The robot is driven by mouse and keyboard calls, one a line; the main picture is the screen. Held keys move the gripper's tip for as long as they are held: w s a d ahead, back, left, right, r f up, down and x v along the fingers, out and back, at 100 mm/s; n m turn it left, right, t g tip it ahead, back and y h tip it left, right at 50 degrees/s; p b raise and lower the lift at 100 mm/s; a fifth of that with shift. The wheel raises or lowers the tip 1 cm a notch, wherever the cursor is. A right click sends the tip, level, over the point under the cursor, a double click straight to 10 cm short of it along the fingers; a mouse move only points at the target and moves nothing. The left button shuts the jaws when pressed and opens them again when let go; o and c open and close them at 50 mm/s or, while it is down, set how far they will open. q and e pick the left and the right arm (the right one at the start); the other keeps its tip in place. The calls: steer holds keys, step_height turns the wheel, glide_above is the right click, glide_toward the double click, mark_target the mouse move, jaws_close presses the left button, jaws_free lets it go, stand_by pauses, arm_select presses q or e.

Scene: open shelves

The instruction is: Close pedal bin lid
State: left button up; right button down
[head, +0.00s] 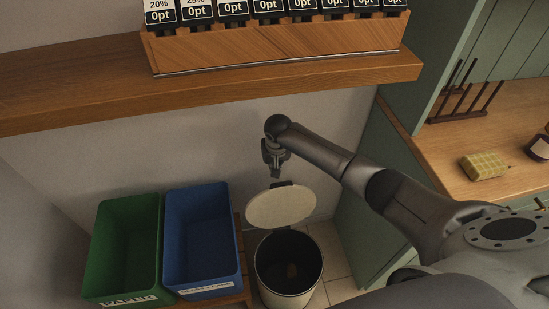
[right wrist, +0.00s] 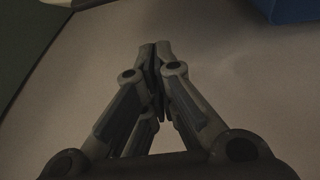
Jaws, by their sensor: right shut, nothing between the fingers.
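The pedal bin (head: 288,296) stands on the floor below the shelf, with its dark inside showing and something brownish at the bottom. Its cream lid (head: 281,206) is open, tilted up at the back of the rim. My right gripper (head: 275,174) is just above and behind the lid's upper edge, pointing down; I cannot tell whether it touches the lid. In the right wrist view its fingers (right wrist: 162,48) are closed together with nothing between them. A cream edge that may be the lid shows at the top left there. My left gripper is not in view.
A green paper bin (head: 99,268) and a blue bin (head: 168,252) stand left of the pedal bin. A wooden shelf (head: 75,88) overhangs behind. A green cabinet (head: 372,205) with a wooden counter (head: 450,150) stands on the right, carrying a rack and a yellow packet (head: 484,166).

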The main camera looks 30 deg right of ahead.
steer(key=s, duration=0.2)
steer(key=s+a+p, duration=0.1)
steer(key=shift+s+r, duration=0.25)
steer(key=shift+r, duration=0.05)
steer(key=shift+s, duration=0.1)
